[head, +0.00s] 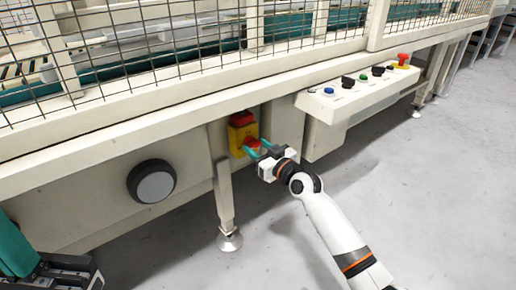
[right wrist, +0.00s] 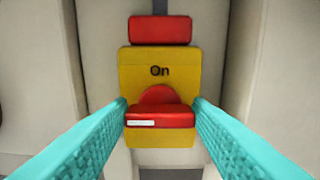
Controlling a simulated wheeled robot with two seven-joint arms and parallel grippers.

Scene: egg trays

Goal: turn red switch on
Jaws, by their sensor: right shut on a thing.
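The red switch (head: 251,142) is a rotary knob on a yellow plate (head: 237,141) fixed to the machine's front. In the right wrist view the red switch (right wrist: 160,108) has its handle lying level, with a white mark at the handle's left end. The word "On" stands above it on the yellow plate (right wrist: 160,68). My right gripper (head: 257,150) reaches the switch from the front. Its teal fingertips close on the two ends of the handle. Part of my left gripper (head: 60,272) shows at the lower left, away from the switch; its opening is unclear.
A red block (right wrist: 160,30) sits above the yellow plate. A sloped control panel (head: 350,97) with several buttons and a red emergency stop (head: 402,60) juts out at right. A machine leg (head: 225,200) stands below left of the switch.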

